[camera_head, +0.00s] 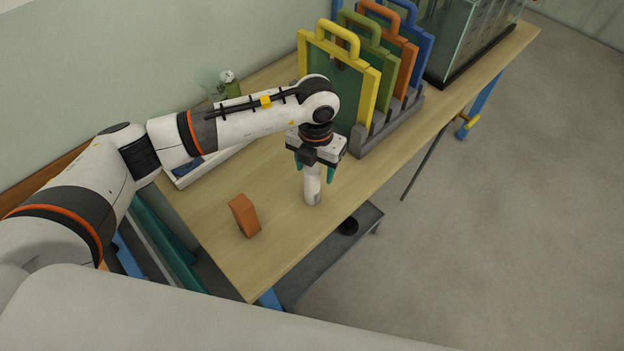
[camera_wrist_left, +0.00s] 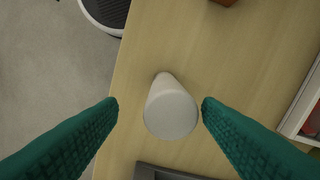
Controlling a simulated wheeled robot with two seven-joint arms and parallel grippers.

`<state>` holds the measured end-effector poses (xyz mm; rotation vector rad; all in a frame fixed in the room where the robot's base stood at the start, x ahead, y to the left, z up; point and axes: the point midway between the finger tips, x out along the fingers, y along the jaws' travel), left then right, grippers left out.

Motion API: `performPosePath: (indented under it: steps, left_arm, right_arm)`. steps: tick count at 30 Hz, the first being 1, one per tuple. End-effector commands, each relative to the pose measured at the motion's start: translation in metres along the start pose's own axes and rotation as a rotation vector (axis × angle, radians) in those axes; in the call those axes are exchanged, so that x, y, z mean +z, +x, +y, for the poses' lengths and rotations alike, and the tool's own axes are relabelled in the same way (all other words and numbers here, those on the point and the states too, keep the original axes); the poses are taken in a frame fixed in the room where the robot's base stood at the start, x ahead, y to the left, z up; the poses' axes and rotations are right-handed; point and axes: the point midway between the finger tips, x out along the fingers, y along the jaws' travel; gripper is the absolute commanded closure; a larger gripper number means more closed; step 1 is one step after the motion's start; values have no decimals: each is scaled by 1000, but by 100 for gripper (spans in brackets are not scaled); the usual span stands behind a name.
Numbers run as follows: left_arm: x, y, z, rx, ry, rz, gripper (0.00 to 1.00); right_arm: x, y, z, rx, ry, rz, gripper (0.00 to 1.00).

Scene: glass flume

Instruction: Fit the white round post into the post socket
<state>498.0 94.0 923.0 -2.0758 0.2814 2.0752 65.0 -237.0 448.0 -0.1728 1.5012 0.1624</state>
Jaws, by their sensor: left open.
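The white round post (camera_head: 312,188) stands upright on the wooden table near its front edge. In the left wrist view its pale round top (camera_wrist_left: 171,113) faces the camera. My left gripper (camera_head: 315,168) points down over the post with its teal fingers open, one on each side of the post's upper part. In the left wrist view a gap shows between the post and each fingertip, wider on the left side. I cannot make out the post socket in either view. My right gripper is not in view.
An orange block (camera_head: 244,216) stands on the table (camera_head: 275,235) left of the post. A grey rack (camera_head: 385,130) holding yellow, green, orange and blue framed panels stands behind right. A glass tank (camera_head: 470,35) is farther back. A white tray (camera_head: 200,168) lies behind the arm.

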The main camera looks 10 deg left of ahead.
Motion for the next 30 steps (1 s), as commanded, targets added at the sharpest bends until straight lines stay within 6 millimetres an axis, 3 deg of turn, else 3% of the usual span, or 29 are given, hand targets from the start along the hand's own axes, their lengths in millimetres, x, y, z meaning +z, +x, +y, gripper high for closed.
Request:
performPosePath:
  steps: [9, 15, 23, 30]
  left_arm:
    - [3, 30, -7, 1, -3, -5, 40]
    - [2, 56, -7, 1, -1, -2, 40]
    - [2, 59, -7, 2, 0, 0, 40]
    - [2, 58, -7, 2, 0, 0, 80]
  right_arm:
    - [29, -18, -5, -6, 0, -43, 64]
    - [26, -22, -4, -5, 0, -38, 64]
    - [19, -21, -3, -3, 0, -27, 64]
    - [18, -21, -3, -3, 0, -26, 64]
